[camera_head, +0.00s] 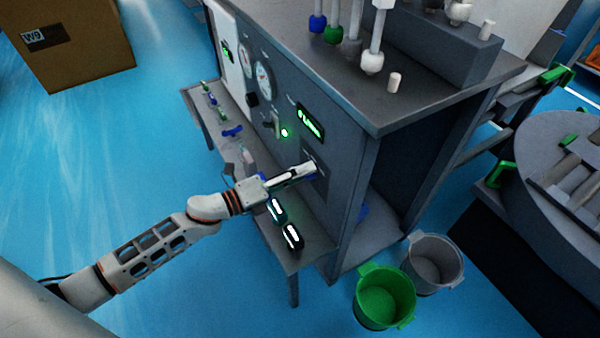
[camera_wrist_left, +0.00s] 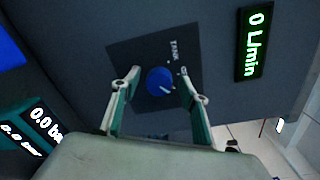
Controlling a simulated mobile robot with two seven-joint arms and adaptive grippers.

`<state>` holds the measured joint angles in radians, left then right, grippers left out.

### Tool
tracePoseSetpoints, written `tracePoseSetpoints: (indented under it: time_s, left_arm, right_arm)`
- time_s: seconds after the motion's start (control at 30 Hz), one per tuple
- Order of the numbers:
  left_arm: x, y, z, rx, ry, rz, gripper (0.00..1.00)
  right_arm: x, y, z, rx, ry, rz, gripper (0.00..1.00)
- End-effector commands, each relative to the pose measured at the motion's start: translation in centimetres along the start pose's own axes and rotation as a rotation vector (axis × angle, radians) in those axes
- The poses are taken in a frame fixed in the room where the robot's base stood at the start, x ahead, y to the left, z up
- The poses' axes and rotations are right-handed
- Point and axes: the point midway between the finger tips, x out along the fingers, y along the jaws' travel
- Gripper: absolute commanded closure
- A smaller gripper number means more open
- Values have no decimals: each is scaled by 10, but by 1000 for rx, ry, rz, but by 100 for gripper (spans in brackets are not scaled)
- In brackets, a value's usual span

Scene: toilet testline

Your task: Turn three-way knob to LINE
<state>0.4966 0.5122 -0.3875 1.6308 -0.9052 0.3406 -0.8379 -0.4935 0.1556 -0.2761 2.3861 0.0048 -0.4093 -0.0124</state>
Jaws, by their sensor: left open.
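The three-way knob (camera_wrist_left: 160,81) is round and blue with a white pointer mark, on a dark square plate (camera_wrist_left: 130,51) in the left wrist view. The word TANK is readable on the plate; a second label beside it is partly covered by a finger, and no LINE label can be read. The pointer slants toward the lower right of that view. My left gripper (camera_wrist_left: 157,80) is open, its two fingers on either side of the knob; contact cannot be told. In the head view the left gripper (camera_head: 314,167) is at the panel front and hides the knob. My right gripper is not in view.
A green 0 L/min display (camera_wrist_left: 256,45) is beside the plate. The grey cabinet (camera_head: 345,150) carries gauges (camera_head: 263,77) and a shelf (camera_head: 305,252) with small items. A green bucket (camera_head: 383,298) and a grey bucket (camera_head: 434,262) stand on the floor.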

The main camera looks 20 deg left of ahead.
Motion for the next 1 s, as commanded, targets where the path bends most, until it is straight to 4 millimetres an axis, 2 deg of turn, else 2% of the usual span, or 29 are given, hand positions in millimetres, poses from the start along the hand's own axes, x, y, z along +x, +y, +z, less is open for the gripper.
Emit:
tracePoseSetpoints:
  time_s: [0.13, 0.23, 0.5, 0.7, 0.83, 1.0]
  left_arm:
    - [-6, 1, 0, -1, 0, 1, 56]
    - [-19, 1, -1, -2, 1, 2, 56]
    - [-72, 1, -1, -1, 1, 3, 56]
    - [-104, 1, -1, -2, 1, 2, 56]
    - [-115, 0, 0, 0, 1, 1, 56]
    - [-120, 0, 0, 0, 0, 0, 56]
  right_arm:
    - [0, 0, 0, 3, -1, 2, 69]
    - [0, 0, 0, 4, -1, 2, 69]
    - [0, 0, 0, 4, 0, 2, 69]
    - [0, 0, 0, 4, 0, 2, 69]
    - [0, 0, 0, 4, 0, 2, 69]
    - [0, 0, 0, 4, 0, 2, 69]
